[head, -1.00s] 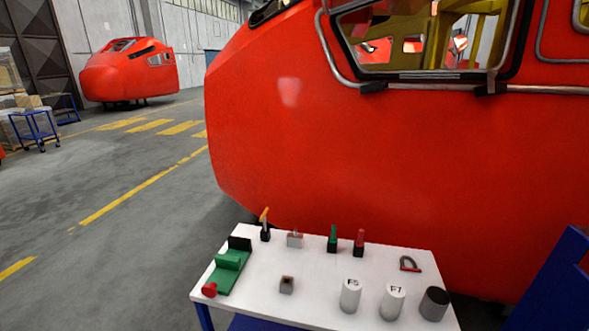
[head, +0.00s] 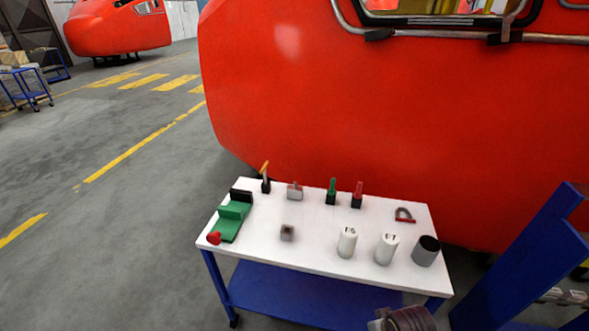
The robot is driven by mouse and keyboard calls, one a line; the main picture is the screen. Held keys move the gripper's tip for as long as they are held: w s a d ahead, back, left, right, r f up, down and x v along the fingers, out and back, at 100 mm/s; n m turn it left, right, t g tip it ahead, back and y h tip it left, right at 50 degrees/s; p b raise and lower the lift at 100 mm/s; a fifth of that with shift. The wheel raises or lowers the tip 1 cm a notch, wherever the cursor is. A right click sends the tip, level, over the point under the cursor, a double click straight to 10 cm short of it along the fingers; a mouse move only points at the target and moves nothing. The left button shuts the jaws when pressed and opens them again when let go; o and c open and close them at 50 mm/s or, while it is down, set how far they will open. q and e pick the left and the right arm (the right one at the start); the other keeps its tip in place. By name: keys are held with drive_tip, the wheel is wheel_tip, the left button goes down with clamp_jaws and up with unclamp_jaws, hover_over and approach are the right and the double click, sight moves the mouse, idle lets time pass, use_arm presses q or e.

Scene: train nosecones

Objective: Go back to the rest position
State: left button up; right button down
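Two white cylinders (head: 347,242) marked with text stand near the front right, beside a dark-topped grey cylinder (head: 425,251).
Behind the table is a large red train nosecone (head: 390,130). A blue frame (head: 520,260) stands at right. Grey floor (head: 110,260) is open at left.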

drive_tip(key=s+f+g, duration=0.1)
drive_tip(key=s+f, duration=0.1)
drive_tip(key=f, duration=1.3)
drive_tip(key=s+f, duration=0.3)
drive_tip(key=f, duration=1.1)
drive_tip(key=s+d+f, duration=0.2)
drive_tip(key=s+f, duration=0.7)
drive_tip(key=s, duration=0.1)
drive_tip(key=s+d+f+g, duration=0.1)
drive_tip(key=s+d+f, duration=0.1)
drive_tip(key=s+f, duration=0.7)
drive_tip(key=shift+s+d, duration=0.15)
drive_tip(key=shift+s, duration=0.95)
